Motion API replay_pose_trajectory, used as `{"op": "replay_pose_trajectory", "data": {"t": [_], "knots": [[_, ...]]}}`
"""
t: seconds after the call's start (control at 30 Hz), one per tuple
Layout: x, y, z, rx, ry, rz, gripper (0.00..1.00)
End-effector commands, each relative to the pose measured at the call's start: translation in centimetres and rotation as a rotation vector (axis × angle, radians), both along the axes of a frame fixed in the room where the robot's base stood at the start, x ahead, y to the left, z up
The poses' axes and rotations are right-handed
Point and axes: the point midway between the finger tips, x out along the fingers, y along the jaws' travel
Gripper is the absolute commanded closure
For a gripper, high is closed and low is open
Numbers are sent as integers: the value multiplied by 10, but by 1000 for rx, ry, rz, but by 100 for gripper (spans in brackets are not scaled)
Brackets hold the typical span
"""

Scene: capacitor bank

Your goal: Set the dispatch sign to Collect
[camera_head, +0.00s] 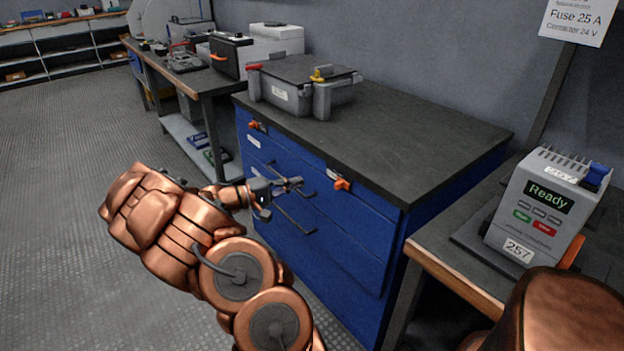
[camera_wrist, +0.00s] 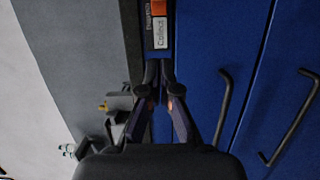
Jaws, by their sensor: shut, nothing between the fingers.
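The dispatch sign (camera_head: 333,175) is a small plate with an orange slider (camera_head: 342,184), on the blue cabinet's front just below the worktop edge. In the wrist view the sign's white panel (camera_wrist: 160,33) reads "Collect", turned sideways, and it is uncovered. The orange slider (camera_wrist: 159,7) sits beyond it, partly cut off by the top edge. My gripper (camera_head: 298,182) is shut and empty, left of the sign in the head view. In the wrist view its fingertips (camera_wrist: 159,66) are just short of the "Collect" panel; I cannot tell whether they touch it.
The blue cabinet (camera_head: 315,206) has black bar handles (camera_head: 292,213) that stick out below my gripper. A grey case (camera_head: 303,87) stands on the worktop. A device reading "Ready" (camera_head: 542,208) stands on the right bench.

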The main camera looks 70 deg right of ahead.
Motion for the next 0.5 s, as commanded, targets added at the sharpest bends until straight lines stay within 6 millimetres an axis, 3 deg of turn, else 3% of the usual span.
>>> {"op": "replay_pose_trajectory", "data": {"t": [0.2, 0.5], "knots": [[18, 19, 1, -1, -1, -1, 100], [21, 24, 0, 0, 0, -5, 100]]}}
